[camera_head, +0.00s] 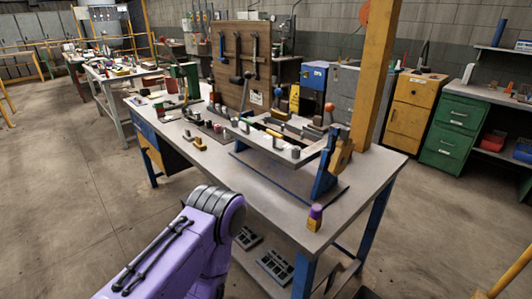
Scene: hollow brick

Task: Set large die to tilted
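I cannot tell for sure which thing is the large die. On the grey workbench (277,205) stands a bench device with a flat blue base (265,172), a blue upright (325,178) and a long pale tray (268,143). Several small cylinders and blocks stand on the tray. A dark yellow part (341,155) is at the tray's right end. A purple-topped yellow block (315,217) stands upright at the bench's front right. A purple arm link of mine fills the lower middle of the view. Neither of my grippers is in view.
A brown tool board (241,62) stands behind the device. An orange post (377,75) rises behind the bench's right part. A small yellow-brown part (200,143) lies on the bench's left part. The bench surface at the right is mostly bare. Dark trays (275,266) lie below.

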